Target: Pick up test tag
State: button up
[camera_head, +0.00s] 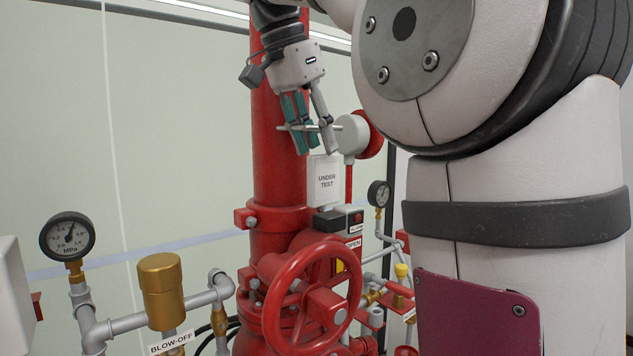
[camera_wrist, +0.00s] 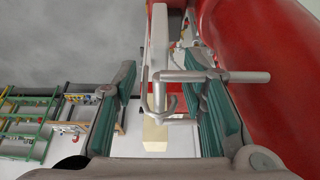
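The test tag (camera_head: 325,180) is a white card reading "UNDER TEST". It hangs upright in front of the red riser pipe, just below my gripper (camera_head: 317,150). A grey metal peg (camera_head: 310,127) crosses at the level of the fingers. My gripper (camera_wrist: 165,95) points down and is open, with teal pads apart. In the wrist view a grey peg with a bent wire loop (camera_wrist: 150,97) shows between the fingers, and the peg (camera_wrist: 230,76) passes by the right finger. Whether a finger touches the peg or tag is unclear. The tag cannot be made out surely in the wrist view.
The red riser pipe (camera_head: 278,160) stands close to the gripper. A red handwheel (camera_head: 312,300) is below. A round grey-and-red bell (camera_head: 355,136) is right of the fingers.

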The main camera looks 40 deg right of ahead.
aim_at(320, 155)
jog(key=shift+p+x, duration=0.6)
jog(key=shift+x, duration=2.1)
jog(key=shift+a, duration=0.2)
jog(key=shift+c, duration=0.5)
grip_shut()
